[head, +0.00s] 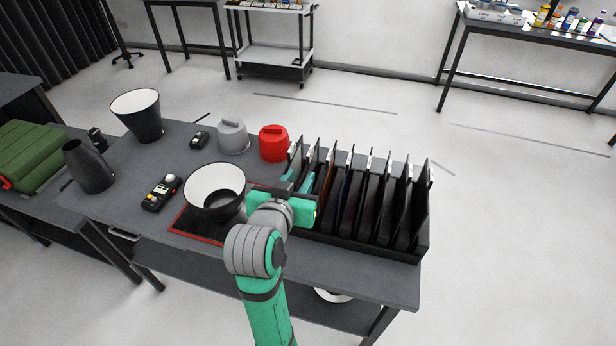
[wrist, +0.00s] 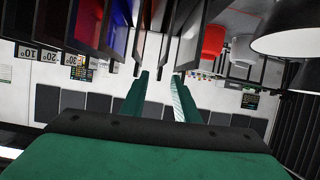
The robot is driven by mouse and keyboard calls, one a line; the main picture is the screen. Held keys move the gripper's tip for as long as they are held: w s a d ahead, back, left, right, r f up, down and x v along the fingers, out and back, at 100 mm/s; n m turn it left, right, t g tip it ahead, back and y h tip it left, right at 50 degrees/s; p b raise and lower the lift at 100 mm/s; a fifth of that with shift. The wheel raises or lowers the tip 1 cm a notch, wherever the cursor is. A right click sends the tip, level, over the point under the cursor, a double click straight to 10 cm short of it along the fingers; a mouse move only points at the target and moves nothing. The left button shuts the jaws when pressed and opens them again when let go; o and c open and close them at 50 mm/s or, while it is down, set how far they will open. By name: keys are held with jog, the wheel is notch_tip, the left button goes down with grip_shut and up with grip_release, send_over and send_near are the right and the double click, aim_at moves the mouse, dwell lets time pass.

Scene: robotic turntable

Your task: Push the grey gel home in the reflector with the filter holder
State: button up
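The reflector (head: 215,182), a black bowl with a white inside, stands open side up on a red-edged dark mat (head: 180,222). Its rim shows at the upper right of the wrist view (wrist: 292,35). A black rack (head: 385,248) to its right holds several upright dark-framed filters (head: 372,195). I cannot tell which is the grey gel or the filter holder. My gripper (head: 298,181) is at the rack's left end. In the wrist view its green fingers (wrist: 160,98) are apart, with dark panel edges beyond the gap. I see nothing clamped between them.
A red cap (head: 273,143) and a grey cap (head: 232,136) stand behind the reflector. The close-set filters flank my gripper's right side.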

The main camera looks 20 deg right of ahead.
aim_at(308, 158)
jog(key=shift+m, duration=0.3)
jog(key=shift+w+d+r+x, duration=0.1)
jog(key=shift+r+x, duration=0.25)
jog(key=shift+x, duration=1.45)
jog(key=shift+w+d+r+x, duration=0.15)
jog(key=shift+r+x, duration=0.2)
jog(key=shift+x, duration=1.5)
jog(key=shift+w+a+r+x, duration=0.1)
jog(key=shift+r+x, duration=0.25)
jog(key=shift+x, duration=1.45)
grip_shut()
